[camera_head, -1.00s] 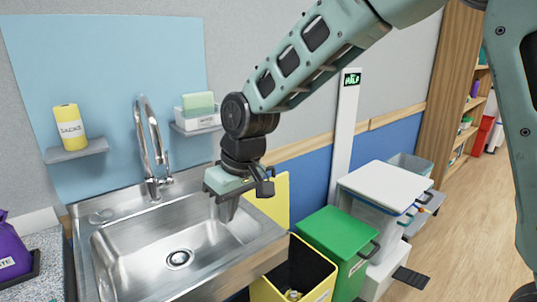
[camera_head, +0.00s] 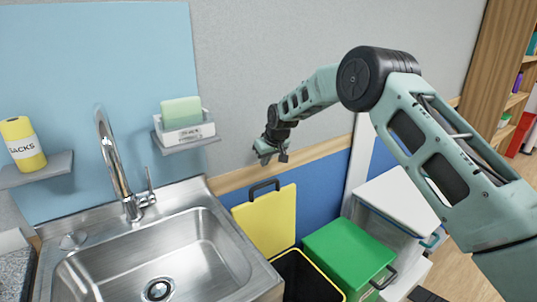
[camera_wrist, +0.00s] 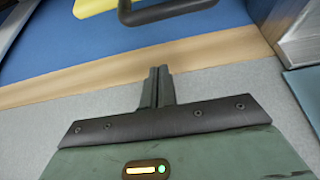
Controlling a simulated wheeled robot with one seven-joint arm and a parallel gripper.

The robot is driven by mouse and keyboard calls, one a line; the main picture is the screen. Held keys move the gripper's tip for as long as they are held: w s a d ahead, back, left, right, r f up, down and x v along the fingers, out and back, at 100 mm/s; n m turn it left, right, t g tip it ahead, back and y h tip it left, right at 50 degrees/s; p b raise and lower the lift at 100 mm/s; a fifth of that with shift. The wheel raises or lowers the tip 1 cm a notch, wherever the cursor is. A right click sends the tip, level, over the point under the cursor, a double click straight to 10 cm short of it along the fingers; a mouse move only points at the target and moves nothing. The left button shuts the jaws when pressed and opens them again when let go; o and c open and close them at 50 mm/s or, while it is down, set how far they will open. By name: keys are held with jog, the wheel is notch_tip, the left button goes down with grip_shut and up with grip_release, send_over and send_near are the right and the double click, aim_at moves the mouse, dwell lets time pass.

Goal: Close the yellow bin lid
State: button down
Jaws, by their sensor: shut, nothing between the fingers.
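The yellow bin lid (camera_head: 268,222) stands upright, open, against the blue wall panel in the head view, with a dark handle (camera_head: 264,186) at its top edge. The yellow bin (camera_head: 303,274) below it shows a dark open mouth; its lower part is out of frame. My gripper (camera_head: 270,158) is above the lid, near the wall's wooden rail, apart from the lid. In the wrist view my gripper (camera_wrist: 157,85) is shut with nothing between its fingers. The lid's handle (camera_wrist: 165,10) and a yellow strip of the lid (camera_wrist: 95,6) show at the top of that view.
A steel sink (camera_head: 165,255) is left of the bin. A green bin (camera_head: 348,252) with its lid down stands right of it, then a white-lidded container (camera_head: 397,203). A wall shelf (camera_head: 186,138) with a box is above the sink. The wooden rail (camera_head: 318,148) runs along the wall.

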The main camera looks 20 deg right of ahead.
jog(key=f+p, duration=0.1)
jog(key=s+f+p, duration=0.1)
jog(key=f, duration=0.1)
jog(key=f+p, duration=0.1)
jog(key=f, duration=0.1)
jog(key=shift+s+d+f, duration=0.1)
jog(key=shift+s+d, duration=0.1)
jog(key=shift+s, duration=0.1)
jog(key=shift+s+d, duration=0.1)
dwell(0.5)
